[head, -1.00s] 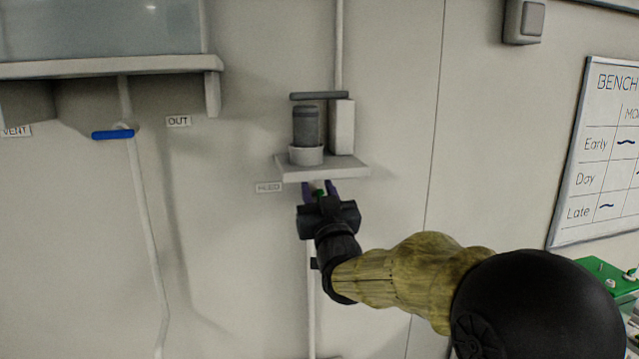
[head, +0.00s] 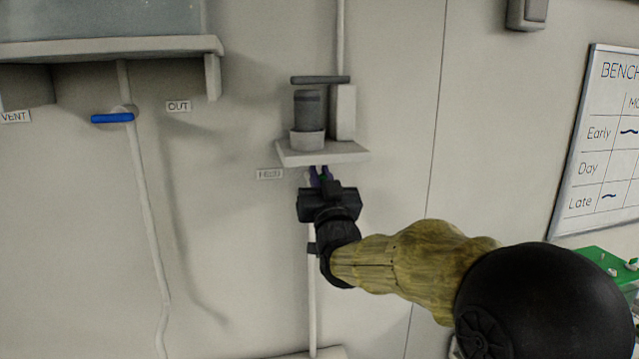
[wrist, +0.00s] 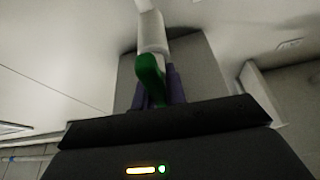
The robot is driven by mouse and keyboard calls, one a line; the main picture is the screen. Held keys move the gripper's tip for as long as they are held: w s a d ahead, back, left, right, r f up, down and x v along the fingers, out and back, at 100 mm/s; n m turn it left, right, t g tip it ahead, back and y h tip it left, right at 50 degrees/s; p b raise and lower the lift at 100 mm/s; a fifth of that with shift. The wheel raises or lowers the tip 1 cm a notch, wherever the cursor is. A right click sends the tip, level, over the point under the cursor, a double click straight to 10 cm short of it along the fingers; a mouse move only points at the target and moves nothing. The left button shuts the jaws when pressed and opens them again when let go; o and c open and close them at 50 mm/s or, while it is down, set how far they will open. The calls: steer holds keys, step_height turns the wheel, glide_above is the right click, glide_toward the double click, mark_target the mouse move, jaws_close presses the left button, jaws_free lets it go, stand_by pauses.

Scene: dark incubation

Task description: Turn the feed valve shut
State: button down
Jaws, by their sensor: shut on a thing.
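The feed valve's green handle (wrist: 150,72) is large in the wrist view, below a pale pipe fitting (wrist: 152,35). In the head view only a sliver of green (head: 324,178) shows under the small wall shelf, beside the FEED label (head: 270,174). My gripper (head: 319,174) is below that shelf, its purple fingers shut on the green handle. In the wrist view, purple fingers (wrist: 175,85) show beside the handle, which partly hides them. The handle's exact angle is hard to tell in the head view.
The small shelf (head: 335,154), holding a grey cylinder in a white cup (head: 307,140), is close above my gripper. A blue valve handle (head: 112,118) is on another pipe at left. A whiteboard (head: 610,140) and green-topped item (head: 600,265) are at right.

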steer(key=m+h+b, duration=0.1)
steer(key=m+b, duration=0.2)
steer(key=m+h+b, duration=0.1)
steer(key=m+b, duration=0.1)
steer(key=shift+d+f+h, duration=0.3)
steer(key=shift+d+f, duration=0.05)
steer(key=shift+f, duration=0.05)
steer(key=shift+w+d+f+m+g+h, duration=0.1)
steer(key=shift+d+f+m+g+h, duration=0.4)
steer(key=shift+m, duration=2.2)
steer(key=shift+w+a+f+m+g+h, duration=0.1)
steer(key=shift+m+g+h, duration=0.8)
steer(key=shift+m, duration=1.8)
steer(key=shift+w+d+f+m+g+h, duration=0.1)
steer(key=shift+d+f+m+g+h, duration=0.55)
steer(key=shift+m, duration=2.05)
steer(key=shift+a+r+h, duration=0.35)
steer(key=shift+h, duration=0.1)
steer(key=c, duration=1.4)
jaws_free()
steer(key=shift+c, duration=0.2)
steer(key=shift+r, duration=0.1)
